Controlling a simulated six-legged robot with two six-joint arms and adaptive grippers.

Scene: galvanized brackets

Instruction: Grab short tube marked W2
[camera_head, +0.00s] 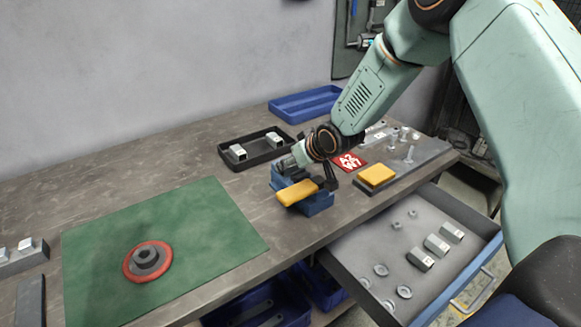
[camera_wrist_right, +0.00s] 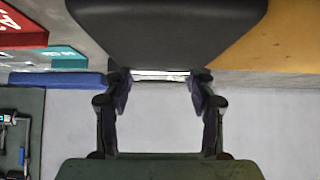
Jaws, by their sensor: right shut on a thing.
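My right gripper (camera_head: 328,177) is low over the bench beside a blue block (camera_head: 318,204) and a yellow bar (camera_head: 298,193). In the right wrist view its fingers (camera_wrist_right: 160,80) close on a bright silver piece (camera_wrist_right: 160,75). Only a thin edge of that piece shows below a large dark shape, and no marking on it can be read. Short silver tubes with pale labels lie in the open drawer (camera_head: 420,258) and others in the black tray (camera_head: 238,152). Their marks are too small to read. My left gripper is not in view.
An empty-looking blue tray (camera_head: 305,103) stands behind. A green mat (camera_head: 200,215) carries a red ring with a grey part. The bench between mat and black tray is clear.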

